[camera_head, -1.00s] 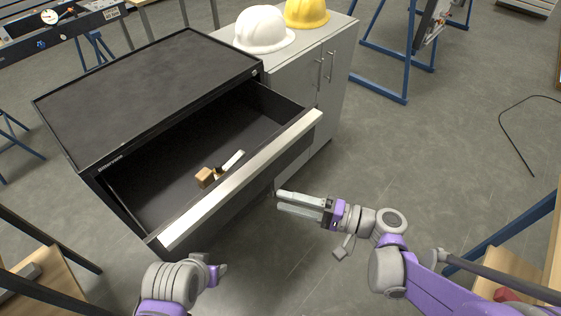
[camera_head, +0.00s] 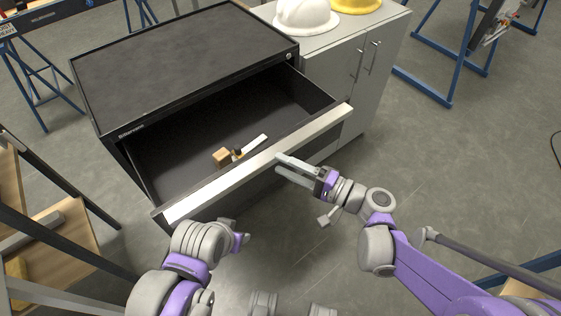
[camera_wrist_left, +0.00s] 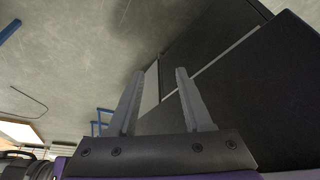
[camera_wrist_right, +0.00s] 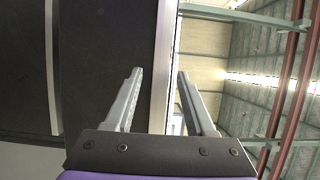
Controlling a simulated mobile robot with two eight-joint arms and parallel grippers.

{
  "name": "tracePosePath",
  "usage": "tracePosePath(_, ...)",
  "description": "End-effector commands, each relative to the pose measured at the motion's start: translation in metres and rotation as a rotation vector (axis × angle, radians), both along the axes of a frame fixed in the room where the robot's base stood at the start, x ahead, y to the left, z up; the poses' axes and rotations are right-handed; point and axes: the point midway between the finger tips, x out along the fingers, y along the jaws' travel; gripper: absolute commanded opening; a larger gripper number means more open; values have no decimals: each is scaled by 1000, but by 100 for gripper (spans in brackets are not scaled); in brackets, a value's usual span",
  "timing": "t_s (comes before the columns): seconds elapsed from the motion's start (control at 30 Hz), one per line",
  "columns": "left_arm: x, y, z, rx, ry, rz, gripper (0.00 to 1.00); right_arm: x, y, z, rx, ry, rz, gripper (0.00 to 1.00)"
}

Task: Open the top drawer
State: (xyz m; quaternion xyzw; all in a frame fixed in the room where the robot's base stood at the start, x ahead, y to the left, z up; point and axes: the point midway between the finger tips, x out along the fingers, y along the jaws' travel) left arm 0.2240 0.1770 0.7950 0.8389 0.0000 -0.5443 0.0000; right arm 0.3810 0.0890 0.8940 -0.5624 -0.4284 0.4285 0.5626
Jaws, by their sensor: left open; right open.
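The top drawer (camera_head: 180,203) of the black cabinet (camera_head: 170,55) is pulled well out. Its light metal front edge runs diagonally across the head view. Inside lie a small wooden block (camera_head: 221,158) and a white-handled item (camera_head: 254,144). My right gripper (camera_head: 278,164) is open and empty, close to the outer face of the drawer front; I cannot tell whether it touches. In the right wrist view its fingers (camera_wrist_right: 158,82) are apart before the dark drawer front. My left gripper's fingers are hidden in the head view; in the left wrist view they (camera_wrist_left: 160,75) are apart and empty.
A grey cupboard (camera_head: 345,85) stands right of the cabinet, with a white helmet (camera_head: 306,15) and a yellow helmet (camera_head: 357,3) on top. Blue trestles (camera_head: 425,85) stand at the back right. A wooden shelf unit (camera_head: 60,240) is at the left.

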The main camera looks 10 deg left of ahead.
Motion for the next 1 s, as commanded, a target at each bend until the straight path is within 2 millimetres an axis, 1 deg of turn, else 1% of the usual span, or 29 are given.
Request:
tracePosePath(0.03, 0, 0, 0, 0, 0, 0, 50, 1, 6, 0, 0, 0, 2, 55)
tracePosePath(0.17, 0, 0, 0, 0, 0, 0, 50, 4, 15, 0, 0, 0, 1, 55)
tracePosePath(0.47, 0, 0, 0, 0, 0, 0, 50, 5, 17, 0, 0, 0, -1, 55)
tracePosePath(0.57, 0, 0, 0, 0, 0, 0, 50, 5, 17, 0, 0, 0, -1, 39)
tracePosePath(0.6, 0, 0, 0, 0, 0, 0, 50, 5, 17, 0, 0, 0, -1, 32)
tracePosePath(0.77, 0, 0, 0, 0, 0, 0, 50, 5, 16, 0, -1, -1, -1, 3)
tracePosePath(0.8, 0, 0, 0, 0, 0, 0, 50, 5, 16, 0, -2, 0, -1, 0)
tracePosePath(1.0, 0, 0, 0, 0, 0, 0, 50, 4, 16, -1, -4, -1, -1, 0)
